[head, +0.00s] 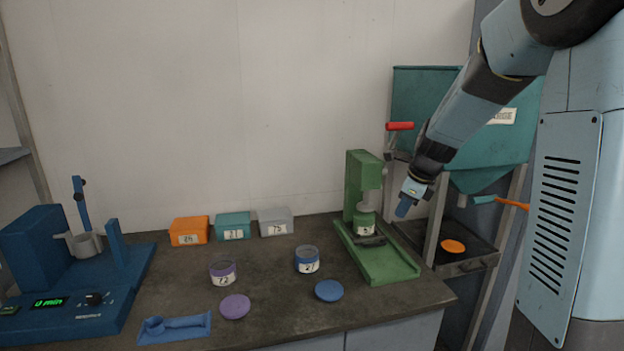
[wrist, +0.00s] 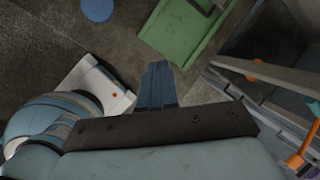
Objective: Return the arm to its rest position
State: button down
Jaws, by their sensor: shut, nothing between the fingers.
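My arm reaches down from the upper right in the head view. My gripper (head: 403,207) hangs in the air, in front of the teal hopper's stand and to the right of the green press (head: 362,200). In the wrist view my gripper (wrist: 159,66) shows its blue fingers together, with nothing between them. The green press's base also shows in the wrist view (wrist: 180,35), beyond the fingertips. I see no contact between the gripper and anything else.
The teal hopper (head: 425,95) and its tray with an orange disc (head: 453,246) stand close to the arm. On the bench (head: 270,320) are a blue shaker (head: 40,250), two labelled jars (head: 223,273) (head: 307,260), lids, a blue scoop and three labelled boxes. Air above the bench's left is free.

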jog(key=s+r+n, duration=0.3)
jog(key=s+n, duration=0.5)
jog(key=s, duration=0.2)
jog(key=s+r+n+t+h, duration=0.1)
jog(key=s+r+n, duration=0.2)
jog(key=s+n, duration=0.5)
jog(key=s+r+n+h, duration=0.1)
jog(key=s+r+n, duration=0.2)
jog(key=s+n, duration=0.5)
jog(key=s, duration=0.3)
jog(key=shift+s+a+r+t, duration=0.3)
jog(key=shift+s+a+t, duration=0.05)
jog(key=shift+t, duration=0.05)
